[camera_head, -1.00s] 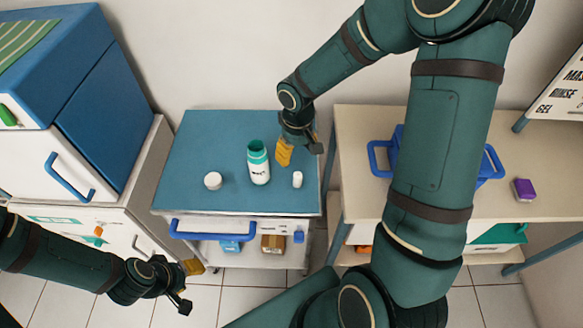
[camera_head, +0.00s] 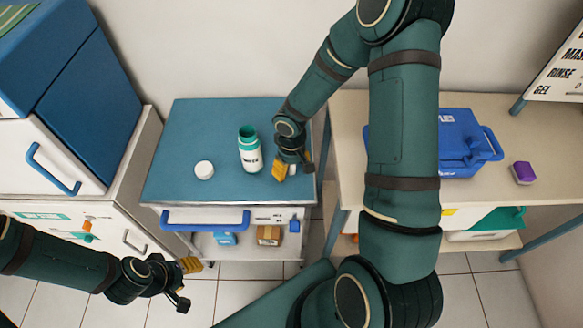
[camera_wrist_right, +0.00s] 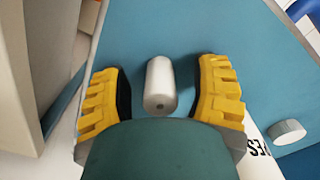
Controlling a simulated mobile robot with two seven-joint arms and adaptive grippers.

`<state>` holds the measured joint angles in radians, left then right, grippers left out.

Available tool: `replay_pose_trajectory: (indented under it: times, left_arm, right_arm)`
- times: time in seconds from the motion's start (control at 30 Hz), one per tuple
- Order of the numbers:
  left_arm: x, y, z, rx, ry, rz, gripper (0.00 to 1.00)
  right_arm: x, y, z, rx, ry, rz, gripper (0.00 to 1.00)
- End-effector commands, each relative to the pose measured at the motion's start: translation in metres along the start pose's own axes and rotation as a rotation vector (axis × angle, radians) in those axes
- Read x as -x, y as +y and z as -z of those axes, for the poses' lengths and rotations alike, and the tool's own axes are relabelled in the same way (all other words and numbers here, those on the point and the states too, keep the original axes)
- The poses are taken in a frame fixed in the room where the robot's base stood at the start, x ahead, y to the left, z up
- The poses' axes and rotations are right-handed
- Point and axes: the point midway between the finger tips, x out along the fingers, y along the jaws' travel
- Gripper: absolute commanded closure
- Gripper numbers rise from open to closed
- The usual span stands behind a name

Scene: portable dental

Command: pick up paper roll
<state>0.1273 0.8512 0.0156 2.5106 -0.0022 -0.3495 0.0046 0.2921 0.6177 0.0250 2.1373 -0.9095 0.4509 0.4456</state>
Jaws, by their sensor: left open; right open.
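The paper roll (camera_wrist_right: 160,82) is a small white cylinder with a hole in its end. In the right wrist view it stands between the two yellow fingers of my open right gripper (camera_wrist_right: 160,95), with a gap on each side. In the head view the roll (camera_head: 291,170) is mostly hidden behind my right gripper (camera_head: 293,172) on the blue cart top. My left gripper (camera_head: 188,283) is open and empty, low in front of the cart.
A white bottle with a teal neck (camera_head: 250,153) and a round white container (camera_head: 204,170) stand on the blue cart top (camera_head: 175,140). A blue box (camera_head: 455,140) and a purple block (camera_head: 522,172) are on the beige table to the right.

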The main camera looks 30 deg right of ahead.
Motion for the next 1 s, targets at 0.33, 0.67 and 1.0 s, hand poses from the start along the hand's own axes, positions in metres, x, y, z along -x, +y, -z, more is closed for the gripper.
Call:
replay_pose_trajectory:
  times: [0.33, 0.67, 1.0]
  left_arm:
    - [-0.001, 0.0, 0.001, 0.0, 0.001, 0.0, 0.53]
    - [-0.001, 0.0, 0.001, 0.0, 0.001, 0.0, 0.53]
    - [0.005, 0.002, 0.0, 0.0, -0.001, 0.0, 0.53]
  right_arm:
    - [-0.004, 0.0, 0.0, 0.0, 0.001, 0.0, 0.51]
    - [-0.004, 0.0, 0.0, 0.0, 0.001, 0.0, 0.98]
    - [0.015, 0.0, 0.001, -0.001, 0.004, -0.001, 0.98]
